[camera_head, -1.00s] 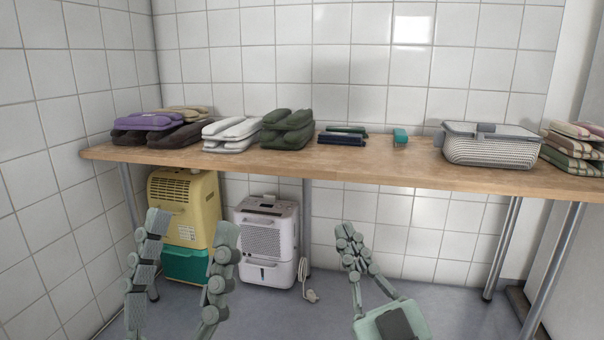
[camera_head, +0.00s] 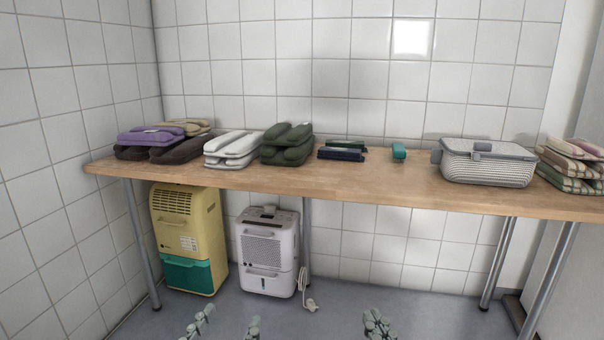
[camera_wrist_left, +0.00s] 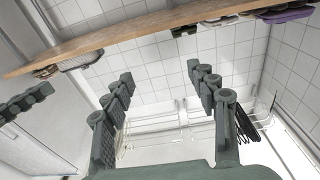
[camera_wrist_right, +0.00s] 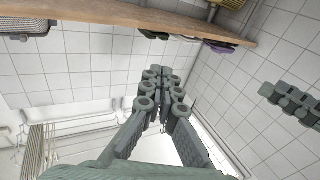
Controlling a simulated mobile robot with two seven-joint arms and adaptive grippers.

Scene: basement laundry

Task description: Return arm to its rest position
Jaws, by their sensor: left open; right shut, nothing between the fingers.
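My left gripper (camera_head: 225,326) shows only its fingertips at the bottom edge of the head view, low in front of the table. In the left wrist view my left gripper (camera_wrist_left: 160,82) is open, its fingers well apart with nothing between them. My right gripper (camera_head: 378,324) also shows only its tips at the bottom of the head view, right of centre. In the right wrist view my right gripper (camera_wrist_right: 160,78) is shut and empty, its fingers together. Both are below the tabletop and apart from everything on it.
The wooden table (camera_head: 370,180) bears folded clothes, a teal object (camera_head: 399,151), a grey lidded basket (camera_head: 487,165) and plaid cloths (camera_head: 572,165). Beneath stand a yellow-green unit (camera_head: 188,240) and a white dehumidifier (camera_head: 268,252). The floor in front is clear; a drying rack (camera_wrist_right: 38,150) shows in the right wrist view.

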